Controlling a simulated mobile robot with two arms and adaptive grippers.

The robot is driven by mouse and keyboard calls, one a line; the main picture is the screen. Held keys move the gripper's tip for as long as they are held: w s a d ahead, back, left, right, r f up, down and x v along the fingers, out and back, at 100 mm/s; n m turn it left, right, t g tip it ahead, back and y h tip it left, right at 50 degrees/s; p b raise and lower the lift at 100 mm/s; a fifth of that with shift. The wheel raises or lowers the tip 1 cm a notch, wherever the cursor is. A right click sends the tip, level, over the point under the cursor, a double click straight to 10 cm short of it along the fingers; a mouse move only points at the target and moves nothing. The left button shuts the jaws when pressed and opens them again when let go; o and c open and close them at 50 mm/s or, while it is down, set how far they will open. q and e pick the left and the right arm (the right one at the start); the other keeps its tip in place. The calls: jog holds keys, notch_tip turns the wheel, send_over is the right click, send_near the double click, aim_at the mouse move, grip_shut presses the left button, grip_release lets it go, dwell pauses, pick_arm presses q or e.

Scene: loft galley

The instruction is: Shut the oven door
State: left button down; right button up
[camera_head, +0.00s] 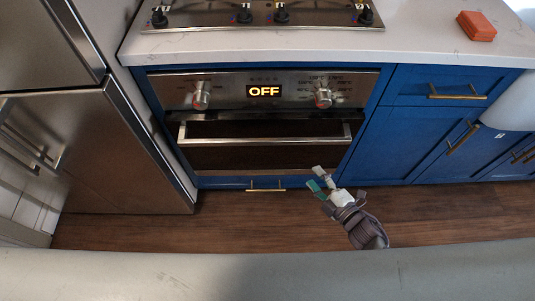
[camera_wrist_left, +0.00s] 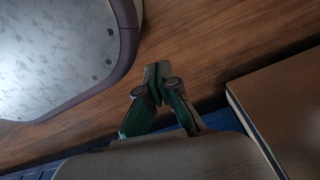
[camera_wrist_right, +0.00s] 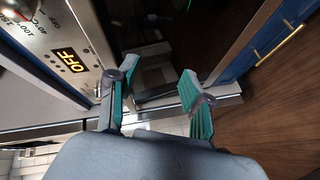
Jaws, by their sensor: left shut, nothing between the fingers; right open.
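The oven (camera_head: 222,83) is built into the blue cabinets, its display reading OFF. Its dark-glass door (camera_head: 265,158) has a long steel handle (camera_head: 265,140). A dark band shows between the control panel and the handle, and the door looks tilted out at the top; how far is hard to tell. My right gripper (camera_head: 318,179) is open and empty near the door's lower right corner. In the right wrist view its spread fingers (camera_wrist_right: 157,75) face the dark oven front, with the display beside them. My left gripper (camera_wrist_left: 157,72) is shut and empty above the wooden floor, outside the head view.
A steel fridge (camera_head: 120,150) stands left of the oven. The worktop (camera_head: 430,42) above carries a hob (camera_head: 262,14) and an orange block (camera_head: 477,26). Blue drawers and doors with brass handles (camera_head: 458,96) are on the right. The wooden floor (camera_head: 140,231) in front is clear.

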aim_at(268, 144)
jog(key=a+r+n+y+b, duration=0.3)
jog(key=a+r+n+y, duration=0.25)
jog(key=n, duration=0.25)
jog(key=shift+m, duration=0.3)
jog(key=x, duration=1.3)
jog(key=shift+a, duration=0.3)
pick_arm(q)
jog(key=w+f, duration=0.1)
jog(key=w, duration=0.1)
jog(key=f, duration=0.1)
jog(key=shift+w+d+f, duration=0.25)
jog(key=shift+w+f, duration=0.1)
jog(key=shift+w, duration=0.05)
jog(key=shift+s, duration=0.1)
pick_arm(e)
grip_shut()
